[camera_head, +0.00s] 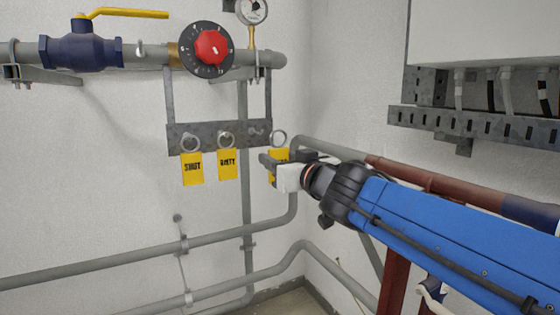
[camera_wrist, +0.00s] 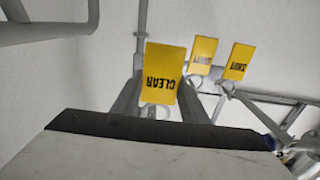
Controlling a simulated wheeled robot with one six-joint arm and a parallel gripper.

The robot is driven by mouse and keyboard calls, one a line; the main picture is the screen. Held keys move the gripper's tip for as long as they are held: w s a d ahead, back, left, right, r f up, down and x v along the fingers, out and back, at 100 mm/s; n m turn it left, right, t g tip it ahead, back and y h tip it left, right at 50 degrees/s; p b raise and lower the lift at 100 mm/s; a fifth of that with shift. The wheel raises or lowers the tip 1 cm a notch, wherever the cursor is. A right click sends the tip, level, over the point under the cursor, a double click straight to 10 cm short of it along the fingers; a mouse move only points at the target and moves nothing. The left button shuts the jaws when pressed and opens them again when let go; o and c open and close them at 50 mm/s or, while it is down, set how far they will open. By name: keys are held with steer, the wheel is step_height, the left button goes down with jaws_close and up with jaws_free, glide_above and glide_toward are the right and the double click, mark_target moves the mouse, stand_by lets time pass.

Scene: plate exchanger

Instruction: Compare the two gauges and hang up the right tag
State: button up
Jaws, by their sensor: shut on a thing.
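My gripper (camera_head: 274,160) is shut on a yellow tag (camera_head: 284,154) with a metal ring, held just right of the hook rack (camera_head: 180,135). A SHUT tag (camera_head: 192,170) and a DIRTY tag (camera_head: 227,165) hang by rings from the rack. Both also show in the wrist view, SHUT (camera_wrist: 238,62) and DIRTY (camera_wrist: 202,52). One gauge (camera_head: 251,10) is at the top edge, its reading too small to tell. No second gauge is in view.
A pipe above the rack carries a blue valve with a yellow lever (camera_head: 85,45) and a red knob on a dark dial (camera_head: 210,48). Grey pipes (camera_head: 130,257) run below. A perforated cable tray (camera_head: 480,128) is at upper right.

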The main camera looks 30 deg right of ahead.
mark_target(272, 154)
steer(key=shift+w, duration=6)
steer(key=shift+s, duration=0.1)
steer(key=shift+s+r, duration=0.15)
steer(key=shift+s, duration=1.9)
steer(key=shift+s+r, duration=0.1)
steer(key=shift+s, duration=1.9)
